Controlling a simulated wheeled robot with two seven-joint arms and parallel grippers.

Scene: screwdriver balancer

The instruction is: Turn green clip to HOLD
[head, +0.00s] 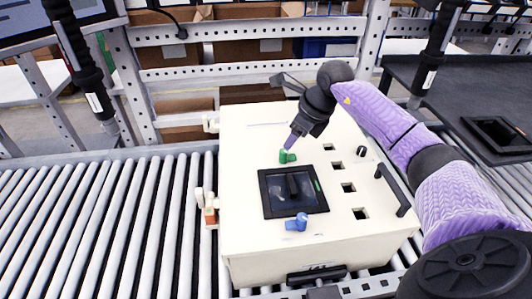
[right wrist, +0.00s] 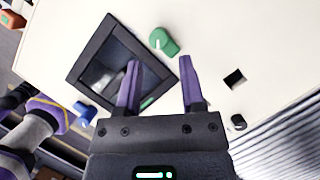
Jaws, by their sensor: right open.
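The green clip (head: 287,156) is a small knob on the top of the cream box, just beyond the dark square window. It also shows in the right wrist view (right wrist: 163,41), with a pale mark on its round part. My right gripper (head: 289,147) points down at the green clip in the head view. In the right wrist view my right gripper (right wrist: 160,60) has its two purple fingers apart with nothing between them, and the clip lies just past the fingertips. Whether a finger touches the clip I cannot tell.
The cream box (head: 240,235) stands on a roller conveyor (head: 110,210). Its top has a dark-framed window (head: 265,205), a blue clip (head: 297,223), several square holes and a black handle (head: 392,190). An orange-red part (head: 209,216) is on its left side. A dark table (head: 470,85) is at right.

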